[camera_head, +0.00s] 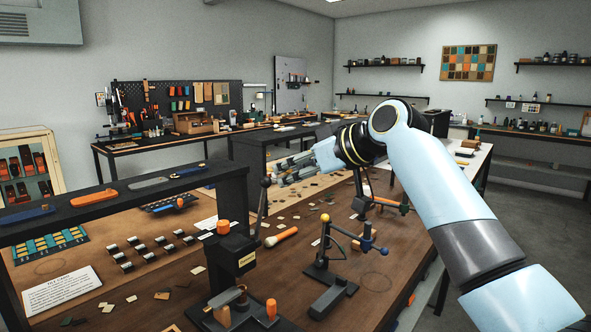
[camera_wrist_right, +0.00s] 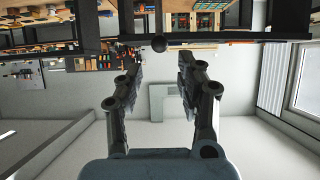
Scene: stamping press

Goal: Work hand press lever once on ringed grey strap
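The dark hand press (camera_head: 236,252) stands at the front of the bench, with an orange knob on top. Its thin lever (camera_head: 262,208) rises upright to a dark ball knob (camera_head: 265,182). A grey piece (camera_head: 228,297), perhaps the strap, lies at the press base; I cannot make out a ring on it. My right gripper (camera_head: 280,172) points left, just beyond the knob. My left gripper is out of view.
A smaller tool with a blue ball (camera_head: 366,244) stands right of the press. A dark raised shelf (camera_head: 110,200) holds coloured straps, including a grey one (camera_head: 148,183). An orange-handled tool (camera_head: 281,236) and scattered scraps lie on the wooden bench.

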